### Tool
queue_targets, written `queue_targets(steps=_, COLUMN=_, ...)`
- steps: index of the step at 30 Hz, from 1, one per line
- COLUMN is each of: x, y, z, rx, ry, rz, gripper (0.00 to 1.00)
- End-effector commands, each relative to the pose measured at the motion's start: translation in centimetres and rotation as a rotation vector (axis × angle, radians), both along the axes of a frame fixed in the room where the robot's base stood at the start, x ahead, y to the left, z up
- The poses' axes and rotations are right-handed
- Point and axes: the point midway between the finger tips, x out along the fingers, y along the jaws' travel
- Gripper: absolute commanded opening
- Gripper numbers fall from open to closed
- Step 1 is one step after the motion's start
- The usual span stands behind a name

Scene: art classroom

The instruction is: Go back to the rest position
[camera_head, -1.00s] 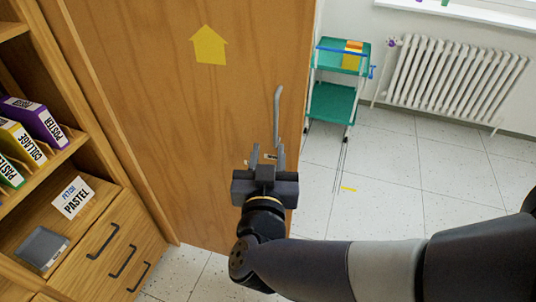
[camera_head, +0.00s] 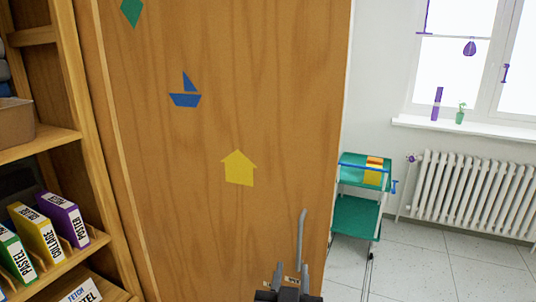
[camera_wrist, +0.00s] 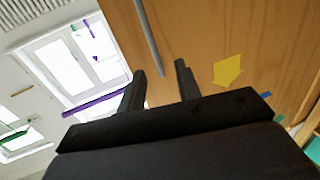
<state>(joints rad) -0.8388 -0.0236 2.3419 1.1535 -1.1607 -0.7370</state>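My gripper (camera_head: 288,287) shows at the bottom edge of the head view, in front of the wooden door (camera_head: 265,90) and below its grey handle (camera_head: 301,240). The rest of my arm is out of that view. In the wrist view my gripper (camera_wrist: 160,82) has its two fingers apart with nothing between them. The door handle (camera_wrist: 149,35) passes above the fingers there, and I see no contact with it.
A wooden shelf (camera_head: 60,140) with boxed files stands close on the left. A green trolley (camera_head: 357,205) stands beyond the door's right edge, near a white radiator (camera_head: 475,195) under the window. Some tiled floor (camera_head: 425,270) is clear at right.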

Motion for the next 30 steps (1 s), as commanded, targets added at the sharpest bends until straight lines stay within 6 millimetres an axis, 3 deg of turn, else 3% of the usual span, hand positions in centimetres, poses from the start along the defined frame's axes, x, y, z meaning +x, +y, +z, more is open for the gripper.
queue_targets(steps=18, x=7.2, y=-1.4, z=-0.1, rx=-0.001, ry=0.003, rz=-0.006, gripper=0.32)
queue_targets(steps=30, x=8.5, y=-1.6, z=-0.1, rx=0.0, ry=0.002, rz=-0.004, gripper=0.32)
